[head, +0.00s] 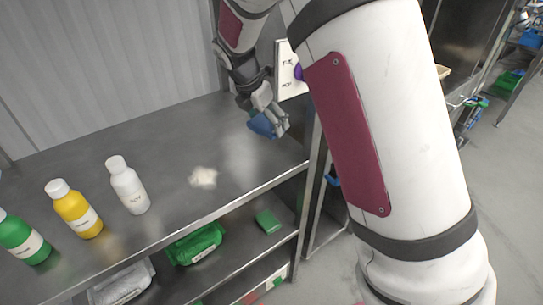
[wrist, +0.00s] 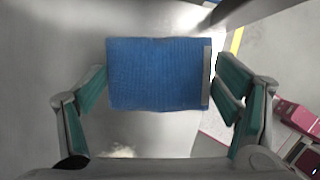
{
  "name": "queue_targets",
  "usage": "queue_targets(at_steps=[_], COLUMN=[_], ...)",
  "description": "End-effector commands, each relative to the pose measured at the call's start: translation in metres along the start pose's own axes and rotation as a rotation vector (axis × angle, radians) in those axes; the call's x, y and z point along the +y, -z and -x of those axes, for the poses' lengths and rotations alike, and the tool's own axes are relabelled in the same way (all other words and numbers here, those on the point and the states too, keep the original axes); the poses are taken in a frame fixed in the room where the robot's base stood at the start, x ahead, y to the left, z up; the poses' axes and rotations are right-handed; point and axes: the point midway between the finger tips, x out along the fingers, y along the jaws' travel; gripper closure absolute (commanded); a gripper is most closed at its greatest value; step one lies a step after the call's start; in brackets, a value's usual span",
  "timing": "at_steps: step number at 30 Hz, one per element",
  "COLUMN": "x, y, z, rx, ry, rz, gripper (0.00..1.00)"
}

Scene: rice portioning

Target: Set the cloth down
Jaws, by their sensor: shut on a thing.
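The blue cloth (head: 262,125) is held at the right end of the metal counter (head: 120,215). My gripper (head: 270,122) is shut on the cloth there, with its fingers pointing down. In the wrist view the folded blue cloth (wrist: 160,74) lies between my gripper's two green-padded fingers (wrist: 160,88), with a light strip along its right edge. I cannot tell whether the cloth touches the counter. A pale whitish heap (head: 203,177) lies on the counter to the left of the cloth; its edge shows in the wrist view (wrist: 120,152).
A white bottle (head: 128,186), a yellow bottle (head: 75,210) and a green bottle (head: 22,240) stand along the counter's left part. A white sign (head: 290,72) stands behind my gripper. Green packs (head: 195,243) lie on the shelf below. The counter's back middle is clear.

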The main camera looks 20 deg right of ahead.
Motion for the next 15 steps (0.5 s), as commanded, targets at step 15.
queue_targets(at_steps=[15], x=[0.003], y=[0.019], z=[-0.041], rx=[0.003], ry=[-0.061], rz=[0.161], gripper=[0.45])
